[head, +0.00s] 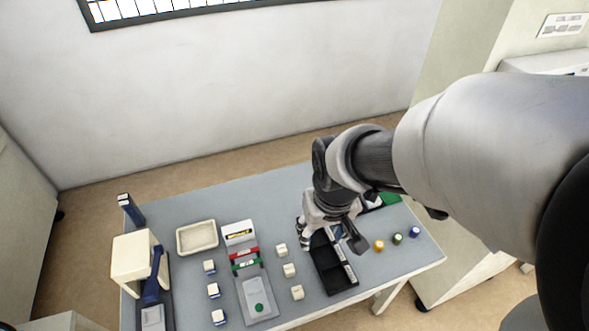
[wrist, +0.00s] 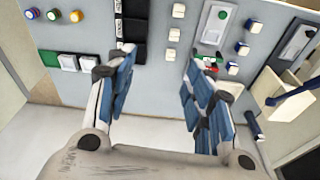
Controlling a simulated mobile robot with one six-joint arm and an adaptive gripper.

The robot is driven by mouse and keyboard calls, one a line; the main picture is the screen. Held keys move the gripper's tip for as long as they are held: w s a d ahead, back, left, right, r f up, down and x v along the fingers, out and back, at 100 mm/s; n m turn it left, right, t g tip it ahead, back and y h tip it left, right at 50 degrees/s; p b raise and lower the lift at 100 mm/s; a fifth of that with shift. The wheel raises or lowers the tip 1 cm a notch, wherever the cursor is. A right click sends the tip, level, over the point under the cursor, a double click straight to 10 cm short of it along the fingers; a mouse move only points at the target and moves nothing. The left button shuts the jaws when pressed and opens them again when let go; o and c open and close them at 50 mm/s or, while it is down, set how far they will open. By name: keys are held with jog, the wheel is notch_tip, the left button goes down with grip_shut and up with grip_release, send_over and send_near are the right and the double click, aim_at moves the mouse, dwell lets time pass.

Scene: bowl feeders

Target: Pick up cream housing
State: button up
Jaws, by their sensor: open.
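Three plain cream cube-like housings stand in a column mid-table: a far one (head: 281,250), a middle one (head: 289,270) and a near one (head: 297,292). The wrist view shows this column too, with its lowest housing (wrist: 170,55) between the fingers in the picture. Three more cream housings with blue parts stand further left in the head view, one of them here (head: 213,290). My gripper (head: 331,240) is open and empty, above the far end of the black tray, right of the plain column. Its spread fingers (wrist: 159,62) touch no housing.
The black compartment tray (head: 341,283) lies right of the plain housings. A grey fixture (head: 256,290) stands between the two columns. A cream bin (head: 197,251), a white box (head: 238,228) and a cream press with blue lever (head: 133,262) stand left. Coloured round pieces (head: 397,239) stand right.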

jog(key=w+a+f+n+g, duration=0.1)
jog(key=a+f, duration=0.1)
jog(key=f, duration=0.5)
jog(key=w+a+f+g, duration=0.1)
jog(key=a+f, duration=0.2)
jog(key=f, duration=0.5)
jog(key=b, duration=0.4)
send_over(298, 293)
jog(key=w, duration=0.2)
jog(key=f, duration=1.2)
jog(key=shift+w+a, duration=0.1)
jog(key=shift+a, duration=0.1)
jog(key=shift+f+b, duration=1.3)
jog(key=shift+f, duration=1.95)
jog(key=shift+r, duration=0.1)
jog(key=shift+c, duration=0.5)
jog(key=c, duration=1)
